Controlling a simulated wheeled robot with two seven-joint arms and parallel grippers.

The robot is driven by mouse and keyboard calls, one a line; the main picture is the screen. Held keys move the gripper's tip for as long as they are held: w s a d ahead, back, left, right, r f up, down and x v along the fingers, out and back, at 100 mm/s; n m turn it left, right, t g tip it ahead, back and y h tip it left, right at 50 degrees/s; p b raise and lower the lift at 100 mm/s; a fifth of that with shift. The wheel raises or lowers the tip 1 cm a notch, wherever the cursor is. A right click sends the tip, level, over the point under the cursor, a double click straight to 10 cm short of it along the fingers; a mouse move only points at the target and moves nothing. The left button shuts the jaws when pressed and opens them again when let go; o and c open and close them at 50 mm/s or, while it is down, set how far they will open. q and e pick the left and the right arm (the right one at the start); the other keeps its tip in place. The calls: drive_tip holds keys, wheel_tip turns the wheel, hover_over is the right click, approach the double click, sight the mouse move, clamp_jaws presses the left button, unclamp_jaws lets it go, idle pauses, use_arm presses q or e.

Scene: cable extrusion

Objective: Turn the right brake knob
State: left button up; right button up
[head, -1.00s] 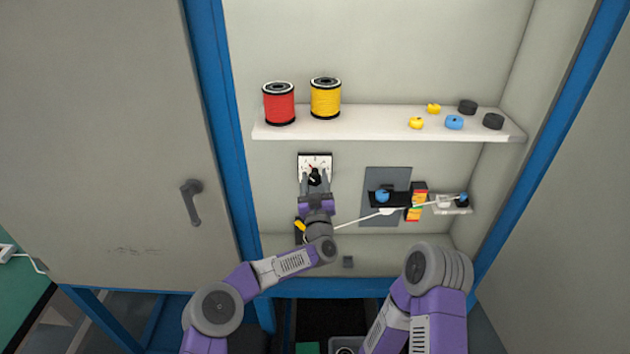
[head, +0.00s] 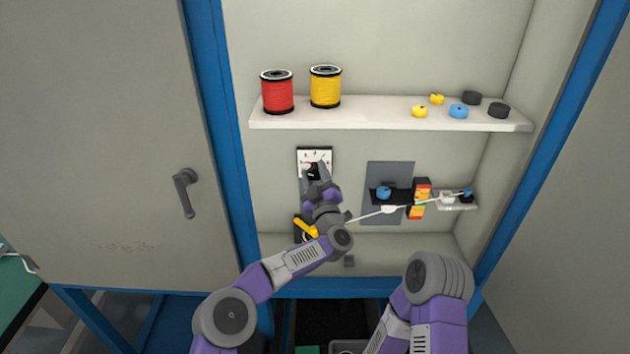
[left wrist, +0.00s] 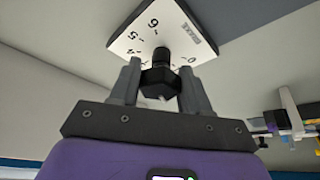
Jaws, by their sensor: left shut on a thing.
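A white dial plate (head: 314,156) with printed numbers is on the cabinet's back wall, and a black knob sits at its middle. In the left wrist view the plate (left wrist: 160,30) looks tilted and the black knob (left wrist: 160,76) is between my fingers. My left gripper (head: 316,172) is shut on this knob, one finger on each side. In the head view the gripper partly hides the knob. My right arm shows at the lower right, but its gripper is not in view. I cannot tell which knob the task calls the right brake knob.
A shelf (head: 380,112) above holds a red spool (head: 277,93), a yellow spool (head: 325,88) and several small yellow, blue and black parts. Right of the dial, a grey panel (head: 388,167) carries a blue knob (head: 383,193) and a white cable (head: 365,215). A yellow lever (head: 305,227) is beneath my left gripper.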

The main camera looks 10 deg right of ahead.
use_arm(q)
drive_tip(key=shift+r+n+g+y+b, duration=0.1)
drive_tip(key=shift+n+g+y+b, duration=0.45)
drive_tip(key=shift+n, duration=1.25)
drive_tip(key=o, duration=1)
drive_tip(key=shift+o, duration=0.2)
drive_tip(key=shift+s, duration=0.1)
drive_tip(key=v, duration=0.7)
drive_tip(key=shift+s, duration=0.15)
drive_tip(key=shift+d, duration=0.1)
